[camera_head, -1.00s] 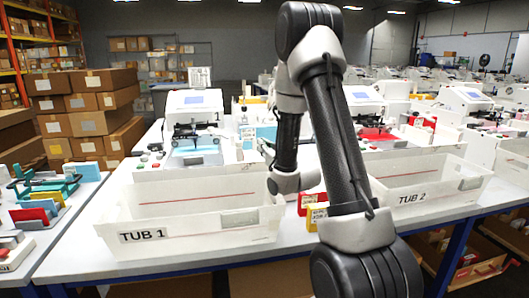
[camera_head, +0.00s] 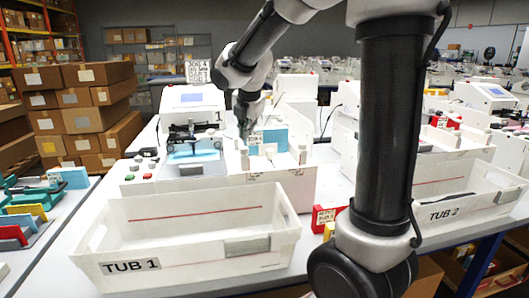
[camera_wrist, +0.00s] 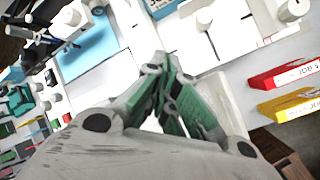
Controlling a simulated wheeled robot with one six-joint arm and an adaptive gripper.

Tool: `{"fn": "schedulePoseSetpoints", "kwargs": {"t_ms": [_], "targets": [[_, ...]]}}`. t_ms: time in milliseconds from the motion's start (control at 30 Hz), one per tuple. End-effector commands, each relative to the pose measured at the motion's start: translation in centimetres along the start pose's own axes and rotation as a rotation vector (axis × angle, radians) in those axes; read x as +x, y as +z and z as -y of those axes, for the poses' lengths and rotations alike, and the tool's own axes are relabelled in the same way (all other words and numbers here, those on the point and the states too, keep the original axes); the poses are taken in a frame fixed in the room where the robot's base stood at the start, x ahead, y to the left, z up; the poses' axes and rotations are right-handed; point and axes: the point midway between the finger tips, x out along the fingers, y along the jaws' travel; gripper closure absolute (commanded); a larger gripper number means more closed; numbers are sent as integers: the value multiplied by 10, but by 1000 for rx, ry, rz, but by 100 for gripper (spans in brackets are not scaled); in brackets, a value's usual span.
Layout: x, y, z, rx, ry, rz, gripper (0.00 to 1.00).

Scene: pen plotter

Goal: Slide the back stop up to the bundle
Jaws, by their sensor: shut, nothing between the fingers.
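A blue bundle (camera_head: 272,137) with a paper label (camera_head: 254,139) stands in the white feeder to the right of plotter 1. In the wrist view a blue piece, probably this bundle, shows at the top edge (camera_wrist: 160,8). My gripper (camera_head: 244,136) is at the left end of the bundle, above the feeder. In the wrist view its green-lined fingers (camera_wrist: 163,78) are together with nothing between them, over white feeder parts. I cannot clearly pick out the back stop among the white posts and plates. Whether my fingers touch anything is unclear.
Plotter 1 (camera_head: 192,125) stands left of the feeder, with a blue sheet on its bed (camera_wrist: 88,50). The empty tub 1 (camera_head: 118,240) is in front, and tub 2 (camera_head: 470,190) at right. Red (camera_head: 322,217) and yellow labelled packs lie between them.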

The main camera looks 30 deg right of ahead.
Motion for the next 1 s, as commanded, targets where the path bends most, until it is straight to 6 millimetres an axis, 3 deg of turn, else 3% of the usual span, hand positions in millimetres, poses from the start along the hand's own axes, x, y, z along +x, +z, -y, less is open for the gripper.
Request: {"fn": "schedulePoseSetpoints", "kwargs": {"t_ms": [100, 200, 467, 833, 1000], "targets": [[-5, -1, 42, -221, -181, -28, 100], [-7, -2, 55, -326, -235, -52, 100], [17, -3, 61, -365, -237, -59, 100], [92, -4, 80, -363, -237, -59, 100], [103, 19, 73, -360, -233, -57, 100]]}}
